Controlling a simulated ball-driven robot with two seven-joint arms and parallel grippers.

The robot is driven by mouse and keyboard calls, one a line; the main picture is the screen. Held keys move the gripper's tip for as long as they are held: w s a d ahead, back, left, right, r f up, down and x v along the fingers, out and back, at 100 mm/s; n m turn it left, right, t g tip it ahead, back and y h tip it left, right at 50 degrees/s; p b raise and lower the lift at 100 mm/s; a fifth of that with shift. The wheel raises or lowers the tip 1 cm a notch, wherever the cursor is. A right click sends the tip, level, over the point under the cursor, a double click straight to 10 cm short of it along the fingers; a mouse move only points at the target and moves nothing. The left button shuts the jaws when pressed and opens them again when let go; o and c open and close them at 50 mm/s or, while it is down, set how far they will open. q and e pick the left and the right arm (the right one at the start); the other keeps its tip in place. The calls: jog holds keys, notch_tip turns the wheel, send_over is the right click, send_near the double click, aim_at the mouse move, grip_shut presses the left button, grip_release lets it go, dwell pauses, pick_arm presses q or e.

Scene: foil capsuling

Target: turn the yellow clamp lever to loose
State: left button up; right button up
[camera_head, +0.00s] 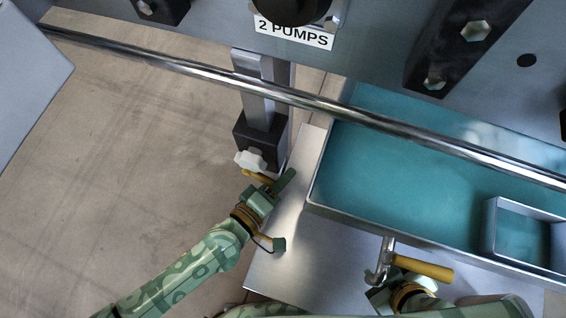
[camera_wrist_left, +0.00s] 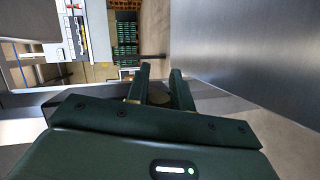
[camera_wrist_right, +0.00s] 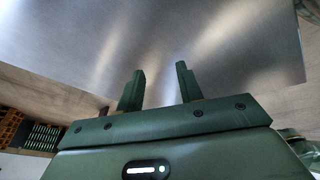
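A yellow bar (camera_head: 258,177), which looks like the clamp lever, shows beside a white knob (camera_head: 250,160) under a black block at the metal post. My left gripper (camera_head: 276,184) is right at this bar and partly covers it. In the left wrist view its two fingers (camera_wrist_left: 160,70) stand apart; a brownish-yellow rounded thing shows low between them, and I cannot tell whether they touch it. My right gripper is mostly hidden in the head view, low near a yellow handle on a metal crank (camera_head: 422,267). In the right wrist view its fingers (camera_wrist_right: 160,72) are apart and empty.
A shiny rail (camera_head: 330,108) crosses above both arms. A teal-floored tray (camera_head: 400,180) with metal rims lies at right, holding a smaller metal box (camera_head: 489,228). A bare metal plate (camera_head: 290,260) lies between the arms. The floor at left is clear.

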pick_arm(q)
grip_shut()
pick_arm(e)
jog(key=shift+r, duration=0.1)
